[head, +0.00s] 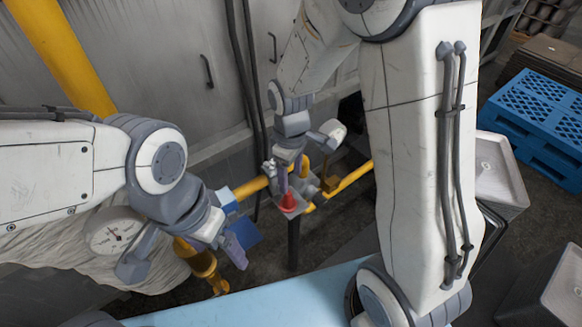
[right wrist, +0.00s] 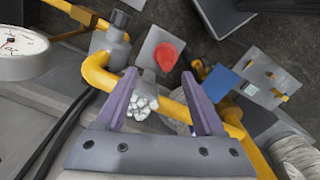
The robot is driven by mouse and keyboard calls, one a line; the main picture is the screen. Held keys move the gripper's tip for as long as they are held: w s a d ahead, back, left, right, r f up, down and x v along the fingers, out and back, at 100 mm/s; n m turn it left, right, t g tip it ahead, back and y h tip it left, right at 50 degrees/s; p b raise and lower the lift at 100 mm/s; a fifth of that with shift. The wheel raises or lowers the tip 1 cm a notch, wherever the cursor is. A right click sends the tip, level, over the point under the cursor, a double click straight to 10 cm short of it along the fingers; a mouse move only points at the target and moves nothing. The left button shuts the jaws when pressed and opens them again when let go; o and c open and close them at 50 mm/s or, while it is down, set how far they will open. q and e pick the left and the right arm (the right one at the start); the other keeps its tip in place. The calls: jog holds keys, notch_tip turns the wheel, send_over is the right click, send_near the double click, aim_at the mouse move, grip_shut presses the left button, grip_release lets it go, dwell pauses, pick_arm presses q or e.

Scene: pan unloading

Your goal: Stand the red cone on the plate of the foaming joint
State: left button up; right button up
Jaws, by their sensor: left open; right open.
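The red cone (head: 289,203) stands upright on a small grey plate (head: 299,210) beside the yellow pipe. In the right wrist view the cone (right wrist: 166,55) and the plate (right wrist: 149,44) lie just past my fingertips. A lumpy whitish patch of foam (right wrist: 142,106) shows on the pipework between the finger bases, close to that plate. My right gripper (right wrist: 160,73) is open and empty, its two purple fingers apart, with the cone beyond the gap. My left gripper (head: 230,246) is open at the lower left near a blue panel, away from the cone; its far finger is hard to see.
The yellow pipe (right wrist: 180,112) runs close under my right fingers. A blue panel (head: 244,232) and a grey plate with small yellow fittings (right wrist: 264,74) are nearby. A dial gauge (right wrist: 18,52) is at the left of the wrist view. Blue crates (head: 535,112) stand far right.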

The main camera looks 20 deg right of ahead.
jog(key=s+a+r+m, duration=0.1)
jog(key=s+a+r, duration=0.2)
jog(key=s, duration=0.6)
jog(key=s+a+r+y, duration=0.1)
jog(key=s+a+r, duration=0.3)
jog(key=s, duration=0.6)
notch_tip(320, 180, up, 2)
jog(key=shift+a+r+m, duration=0.15)
jog(key=shift+a+m, duration=0.05)
jog(key=shift+m, duration=0.2)
